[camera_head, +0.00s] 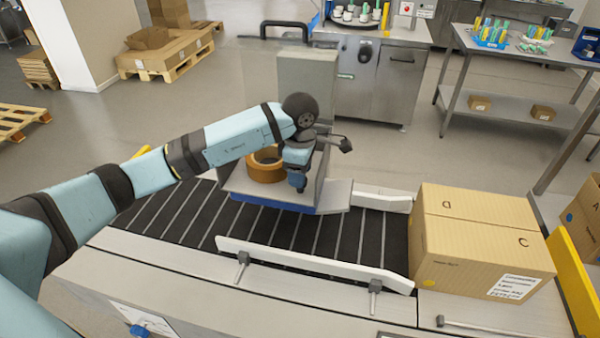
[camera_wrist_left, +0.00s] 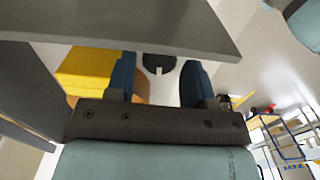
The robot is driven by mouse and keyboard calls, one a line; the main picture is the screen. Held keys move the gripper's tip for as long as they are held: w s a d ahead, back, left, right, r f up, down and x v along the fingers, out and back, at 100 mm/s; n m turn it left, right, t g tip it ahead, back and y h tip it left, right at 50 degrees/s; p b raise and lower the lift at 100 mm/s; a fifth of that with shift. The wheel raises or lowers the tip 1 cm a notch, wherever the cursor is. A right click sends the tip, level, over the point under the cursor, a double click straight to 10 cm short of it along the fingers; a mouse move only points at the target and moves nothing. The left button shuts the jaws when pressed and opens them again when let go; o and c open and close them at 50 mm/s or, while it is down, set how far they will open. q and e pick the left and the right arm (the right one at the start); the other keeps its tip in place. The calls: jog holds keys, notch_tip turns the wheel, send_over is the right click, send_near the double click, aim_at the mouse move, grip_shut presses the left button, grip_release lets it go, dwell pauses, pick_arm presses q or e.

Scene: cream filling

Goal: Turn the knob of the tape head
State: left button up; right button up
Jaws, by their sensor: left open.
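The tape head (camera_head: 305,190) is a grey housing with a blue lower edge, mounted above the conveyor, and an orange-brown tape roll (camera_head: 265,167) sits in it. My left gripper (camera_head: 297,181) is over the housing, just right of the roll, pointing down. In the left wrist view its two blue fingers (camera_wrist_left: 158,78) are apart. A dark rounded part (camera_wrist_left: 158,62), which looks like the knob, shows between and beyond them; I cannot tell whether they touch it. In the head view my gripper and wrist hide that spot. My right gripper is not in view.
The black roller conveyor (camera_head: 165,212) runs below, with a white guide rail (camera_head: 310,262) along its front. A closed cardboard box (camera_head: 480,240) stands at the right end. A grey column (camera_head: 308,88) rises behind the tape head. A metal table (camera_head: 510,105) stands back right.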

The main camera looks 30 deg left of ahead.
pick_arm(q)
jog(key=shift+f, duration=0.8)
jog(key=c, duration=0.7)
jog(key=shift+o, duration=0.2)
jog(key=shift+f+m+b, duration=0.2)
jog(key=shift+m+b, duration=0.2)
jog(key=shift+b, duration=0.4)
jog(key=shift+r+m, duration=0.1)
jog(key=shift+m, duration=0.2)
jog(key=shift+r, duration=0.1)
jog(key=o, duration=0.7)
jog(key=shift+c, duration=0.2)
